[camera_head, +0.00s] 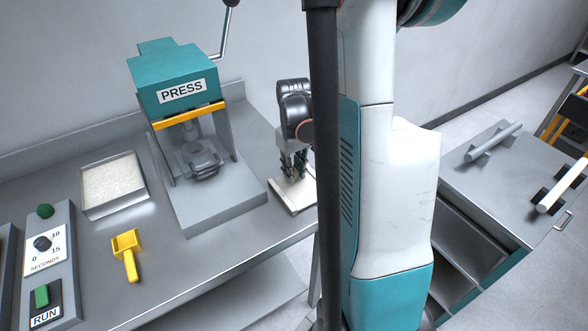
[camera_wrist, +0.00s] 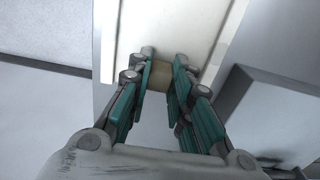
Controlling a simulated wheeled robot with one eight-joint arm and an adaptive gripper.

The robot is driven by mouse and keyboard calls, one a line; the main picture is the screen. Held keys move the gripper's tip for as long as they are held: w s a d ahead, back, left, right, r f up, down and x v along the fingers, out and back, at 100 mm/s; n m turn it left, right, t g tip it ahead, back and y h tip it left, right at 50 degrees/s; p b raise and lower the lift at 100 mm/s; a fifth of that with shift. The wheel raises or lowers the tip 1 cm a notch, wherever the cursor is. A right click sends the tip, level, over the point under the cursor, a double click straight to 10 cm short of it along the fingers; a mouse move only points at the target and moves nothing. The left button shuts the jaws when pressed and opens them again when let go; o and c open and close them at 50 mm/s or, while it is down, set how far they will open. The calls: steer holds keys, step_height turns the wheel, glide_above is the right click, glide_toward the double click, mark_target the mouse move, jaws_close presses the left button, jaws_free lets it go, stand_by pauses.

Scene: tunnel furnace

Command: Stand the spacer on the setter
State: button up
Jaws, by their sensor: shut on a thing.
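The setter is a cream, flat plate with a raised edge. It lies on the steel bench to the right of the press in the head view (camera_head: 296,200) and fills the top of the wrist view (camera_wrist: 190,22). My gripper (camera_head: 294,165) is over the setter, pointing down. In the wrist view my gripper (camera_wrist: 166,72) is shut on the spacer (camera_wrist: 162,80), a small tan piece between the teal fingers. The fingers hide much of the spacer. I cannot tell whether it touches the setter. In the head view I cannot make the spacer out.
The teal press (camera_head: 178,80) stands left of my gripper. A tray of white powder (camera_head: 112,183), a yellow scoop (camera_head: 126,252) and a RUN panel (camera_head: 43,265) are farther left. On the right, another table (camera_head: 500,190) carries rods on dark supports.

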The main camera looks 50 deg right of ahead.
steer(key=shift+f+b, duration=0.4)
steer(key=shift+f, duration=0.05)
stand_by(0.3)
steer(key=o, duration=1)
steer(key=shift+c, duration=0.2)
steer(key=shift+r, duration=0.15)
step_height(320, 180, up, 12)
